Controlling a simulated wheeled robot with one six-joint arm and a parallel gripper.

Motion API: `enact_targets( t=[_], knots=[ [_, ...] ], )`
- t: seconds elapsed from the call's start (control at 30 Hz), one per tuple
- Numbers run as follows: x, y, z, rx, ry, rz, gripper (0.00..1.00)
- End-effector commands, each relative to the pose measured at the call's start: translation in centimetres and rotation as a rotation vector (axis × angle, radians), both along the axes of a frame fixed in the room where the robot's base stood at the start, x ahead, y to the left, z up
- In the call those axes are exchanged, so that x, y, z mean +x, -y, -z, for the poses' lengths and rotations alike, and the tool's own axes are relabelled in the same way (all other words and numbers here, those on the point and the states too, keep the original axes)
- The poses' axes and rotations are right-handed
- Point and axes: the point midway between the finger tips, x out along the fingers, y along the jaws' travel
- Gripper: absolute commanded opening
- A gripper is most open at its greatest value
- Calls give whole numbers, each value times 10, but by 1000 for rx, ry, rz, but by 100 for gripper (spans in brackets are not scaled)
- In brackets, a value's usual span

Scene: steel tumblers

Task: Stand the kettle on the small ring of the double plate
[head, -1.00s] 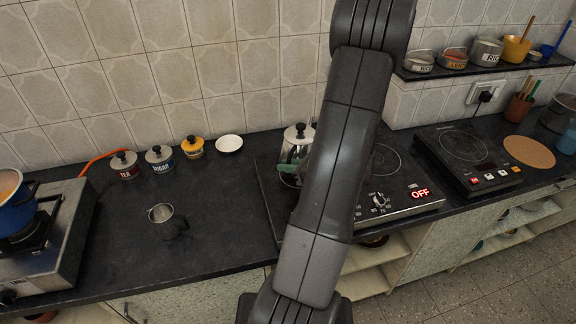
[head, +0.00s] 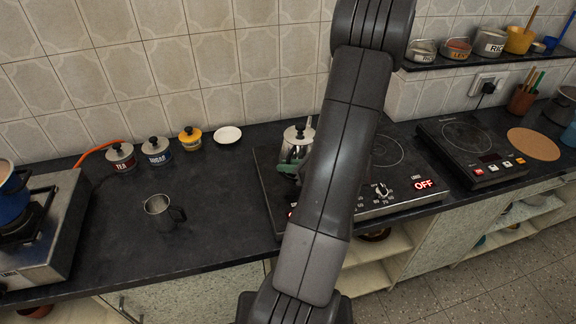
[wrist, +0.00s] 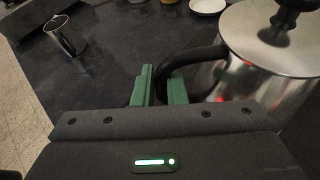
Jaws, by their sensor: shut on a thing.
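The steel kettle (head: 296,146), with a black lid knob, is over the left part of the double plate (head: 268,208) in the head view; my arm hides part of it. In the wrist view the kettle (wrist: 262,85) fills the right side, upright. My gripper (wrist: 161,84) has its green fingers shut on the kettle's black handle (wrist: 196,58). The plate's right ring (head: 388,151) is bare. The ring beneath the kettle is hidden. I cannot tell whether the kettle's base touches the plate.
A steel tumbler (head: 160,212) stands on the open counter to the left, with several labelled tins and a white saucer (head: 228,134) behind. A gas stove (head: 40,245) with a blue pot is far left. A single induction plate (head: 468,150) and a cork mat (head: 533,144) are right.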

Motion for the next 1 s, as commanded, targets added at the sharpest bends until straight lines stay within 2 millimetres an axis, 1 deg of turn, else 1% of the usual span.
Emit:
enact_targets(
  t=[0.57,1.0],
  knots=[
    [0,0,3,0,2,-1,0],
    [0,0,11,0,2,-1,0]
  ],
)
